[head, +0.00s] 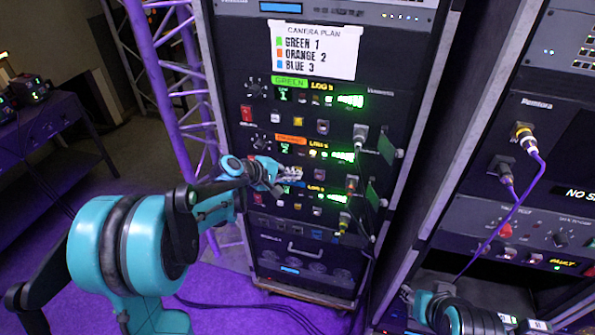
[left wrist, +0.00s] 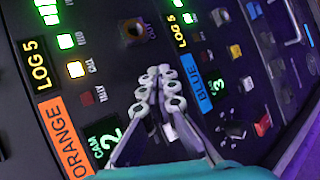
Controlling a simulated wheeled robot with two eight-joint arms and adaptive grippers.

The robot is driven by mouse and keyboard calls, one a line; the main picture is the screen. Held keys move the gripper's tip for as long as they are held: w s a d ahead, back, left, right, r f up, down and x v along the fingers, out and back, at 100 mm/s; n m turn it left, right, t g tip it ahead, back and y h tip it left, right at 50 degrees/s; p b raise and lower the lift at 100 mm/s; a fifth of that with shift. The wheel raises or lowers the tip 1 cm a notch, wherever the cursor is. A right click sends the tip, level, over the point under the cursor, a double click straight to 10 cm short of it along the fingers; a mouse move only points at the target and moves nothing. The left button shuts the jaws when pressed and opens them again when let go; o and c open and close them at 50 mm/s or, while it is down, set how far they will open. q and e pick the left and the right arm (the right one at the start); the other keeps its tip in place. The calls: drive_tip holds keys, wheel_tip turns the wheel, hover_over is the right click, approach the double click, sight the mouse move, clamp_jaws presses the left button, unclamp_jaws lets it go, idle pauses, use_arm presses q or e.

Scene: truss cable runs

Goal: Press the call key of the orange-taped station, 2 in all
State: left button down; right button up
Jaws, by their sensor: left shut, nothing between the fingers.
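The orange-taped station is the middle one of three in the rack. Its orange tape (head: 290,140) shows in the head view, and the tape (left wrist: 65,135) marked ORANGE shows beside CAM 2 in the left wrist view. There a lamp (left wrist: 76,69) next to the word CALL glows yellowish. My left gripper (head: 292,174) is shut and empty, with its tips (left wrist: 165,78) over the lower part of this station. The fingers hide part of its key row; whether they touch a key I cannot tell. My right gripper (head: 406,293) is low at the right, its fingers unclear.
The green-taped station (head: 289,82) sits above and the blue-taped one (left wrist: 197,82) below. A card (head: 315,48) lists green 1, orange 2, blue 3. Cable plugs (head: 360,133) stick out at the right of the panels. A purple truss (head: 165,90) stands left of the rack.

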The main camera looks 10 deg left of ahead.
use_arm(q)
drive_tip(key=shift+s, duration=0.1)
idle(0.3)
drive_tip(key=shift+s, duration=0.7)
drive_tip(key=shift+s+a, duration=0.1)
drive_tip(key=shift+s, duration=2.4)
drive_tip(key=s+p, duration=0.2)
drive_tip(key=s, duration=0.1)
drive_tip(key=shift+s, duration=0.4)
